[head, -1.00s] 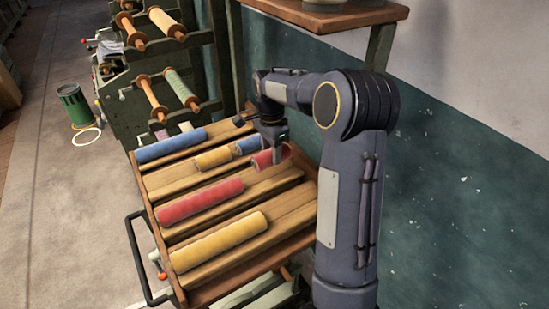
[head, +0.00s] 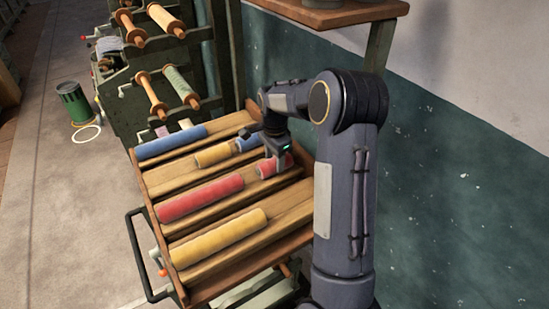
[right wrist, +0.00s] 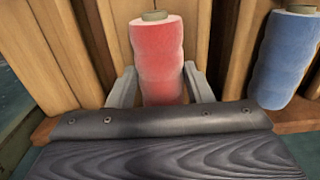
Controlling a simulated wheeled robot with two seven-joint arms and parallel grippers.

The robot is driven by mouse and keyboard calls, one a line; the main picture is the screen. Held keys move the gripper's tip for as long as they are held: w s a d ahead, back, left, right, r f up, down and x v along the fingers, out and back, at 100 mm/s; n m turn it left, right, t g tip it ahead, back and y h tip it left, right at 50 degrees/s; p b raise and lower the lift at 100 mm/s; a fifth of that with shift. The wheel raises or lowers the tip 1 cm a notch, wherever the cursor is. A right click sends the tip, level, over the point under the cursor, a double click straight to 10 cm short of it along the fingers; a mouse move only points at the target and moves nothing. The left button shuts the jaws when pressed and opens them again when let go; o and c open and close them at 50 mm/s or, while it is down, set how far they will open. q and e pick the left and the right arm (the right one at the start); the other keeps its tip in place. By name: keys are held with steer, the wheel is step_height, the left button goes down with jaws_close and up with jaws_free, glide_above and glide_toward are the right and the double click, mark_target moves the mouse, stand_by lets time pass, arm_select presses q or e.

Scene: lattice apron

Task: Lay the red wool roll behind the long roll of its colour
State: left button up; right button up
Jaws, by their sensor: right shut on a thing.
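The short red wool roll (head: 268,169) is held in my right gripper (head: 274,157), whose fingers close on its sides. In the right wrist view the red roll (right wrist: 158,50) stands out between the two fingers (right wrist: 160,88). It is low at the red lane of the slatted rack (head: 292,205), in line with the long red roll (head: 200,198) and beyond its right end, with a small gap. I cannot tell whether it bears fully on the wood. My left gripper is not in view.
A long blue roll (head: 171,142) and a long yellow roll (head: 218,238) lie in other lanes. A short yellow roll (head: 213,155) and short blue roll (head: 247,144) share the lane behind the red one. The wall (head: 450,180) is close on the right.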

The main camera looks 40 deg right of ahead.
mark_target(275, 159)
steer(key=o, duration=1)
steer(key=shift+o, duration=0.2)
step_height(275, 159, up, 13)
steer(key=s+a+f+n+t+y, duration=0.1)
steer(key=s+a+n+t+y, duration=0.1)
steer(key=s+a+n, duration=0.6)
steer(key=s+a+f+n+t+y, duration=0.1)
steer(key=s+a+f+n+t, duration=0.1)
steer(key=s+a+n, duration=0.7)
steer(key=s+a+t, duration=0.1)
steer(key=s+a, duration=0.2)
steer(key=s, duration=0.5)
steer(key=shift+s+a+f+n+t+y, duration=0.15)
steer(key=shift+s+a+n+t+y, duration=0.15)
steer(key=shift+y, duration=0.1)
